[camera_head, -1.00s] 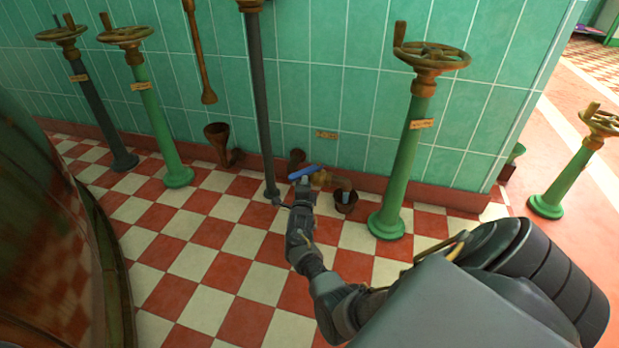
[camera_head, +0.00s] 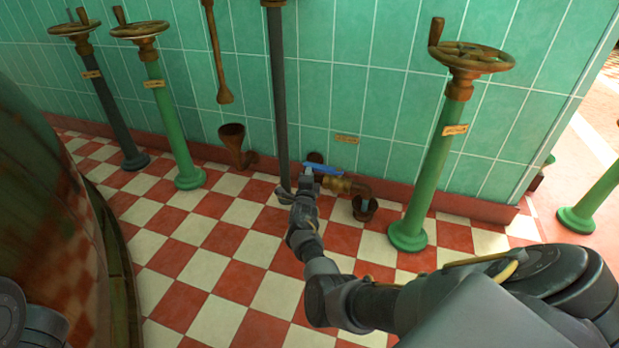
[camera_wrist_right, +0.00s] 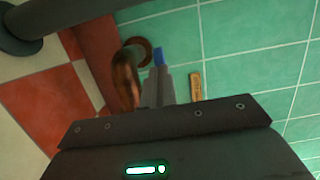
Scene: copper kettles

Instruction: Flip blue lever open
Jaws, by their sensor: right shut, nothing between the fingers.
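The blue lever (camera_head: 323,169) sits on a brass valve (camera_head: 338,185) on a low pipe at the foot of the tiled wall. In the head view it slopes slightly down to the right. My right gripper (camera_head: 306,178) is shut and empty, with its fingertips at the lever's left end; I cannot tell whether they touch. In the right wrist view, the shut fingers (camera_wrist_right: 166,88) point at the blue lever (camera_wrist_right: 158,57), of which only a small part shows; the fingers hide the rest. My left gripper is out of view.
A rusty drain cup (camera_head: 365,207) stands under the pipe's end. A dark vertical pipe (camera_head: 279,100) rises left of the gripper. A green handwheel post (camera_head: 430,175) stands to the right, and a brown funnel (camera_head: 233,143) to the left. The checkered floor (camera_head: 215,270) is open in front.

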